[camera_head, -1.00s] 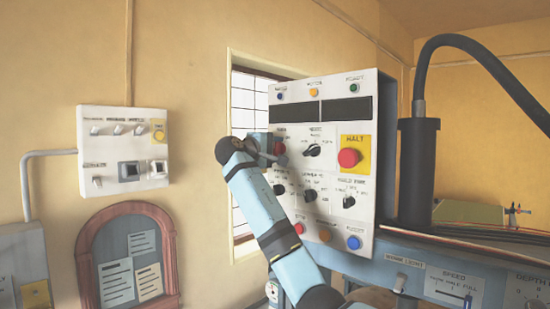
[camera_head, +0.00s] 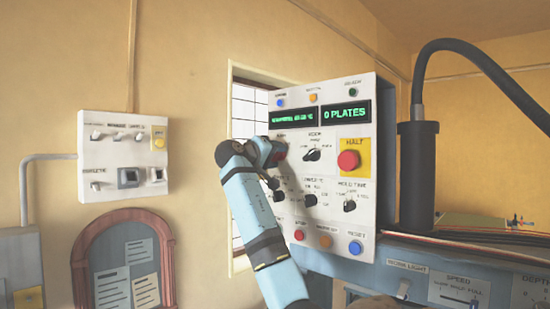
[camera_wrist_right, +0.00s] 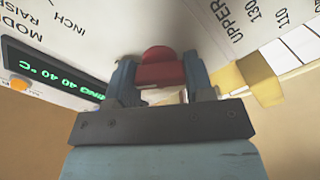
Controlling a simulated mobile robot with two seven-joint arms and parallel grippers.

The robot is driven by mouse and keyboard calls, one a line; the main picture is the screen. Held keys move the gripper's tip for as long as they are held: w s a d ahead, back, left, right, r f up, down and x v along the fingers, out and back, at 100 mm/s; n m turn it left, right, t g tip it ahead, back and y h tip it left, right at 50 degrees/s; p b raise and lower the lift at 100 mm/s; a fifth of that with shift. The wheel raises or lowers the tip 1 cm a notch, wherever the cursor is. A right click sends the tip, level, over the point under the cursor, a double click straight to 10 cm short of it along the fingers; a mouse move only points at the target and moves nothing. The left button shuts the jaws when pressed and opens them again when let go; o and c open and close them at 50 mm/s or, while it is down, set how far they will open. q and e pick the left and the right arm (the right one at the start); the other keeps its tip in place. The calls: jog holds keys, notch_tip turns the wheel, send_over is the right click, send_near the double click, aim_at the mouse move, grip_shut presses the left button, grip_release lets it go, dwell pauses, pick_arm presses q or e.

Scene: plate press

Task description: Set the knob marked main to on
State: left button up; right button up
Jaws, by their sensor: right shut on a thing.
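The white control panel (camera_head: 326,221) carries a red knob (camera_head: 281,153) at its upper left, below the left display. My right gripper (camera_head: 271,151) is at this knob and covers much of it and its label, so I cannot read the marking there. In the right wrist view the red knob (camera_wrist_right: 160,70) sits between the two blue fingers of my right gripper (camera_wrist_right: 160,80), which is shut on it. The left display (camera_head: 293,117) shows green text, and the right display (camera_head: 346,111) reads "0 PLATES". My left gripper is not in view.
A red HALT button (camera_head: 349,160) on a yellow plate and several black knobs (camera_head: 312,155) are close to the right of the gripper. Coloured buttons (camera_head: 326,242) line the panel's lower edge. A smaller switch box (camera_head: 122,152) hangs on the wall at left.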

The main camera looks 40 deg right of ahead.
jog(key=shift+f, duration=0.1)
jog(key=o, duration=0.9)
jog(key=shift+a, duration=0.15)
jog(key=a+b, duration=0.1)
jog(key=a, duration=0.3)
jog(key=a+b, duration=0.1)
jog(key=a, duration=0.4)
jog(key=s+a+b, duration=0.1)
jog(key=a, duration=0.3)
jog(key=shift+s+a, duration=0.1)
jog(key=shift+a, duration=0.2)
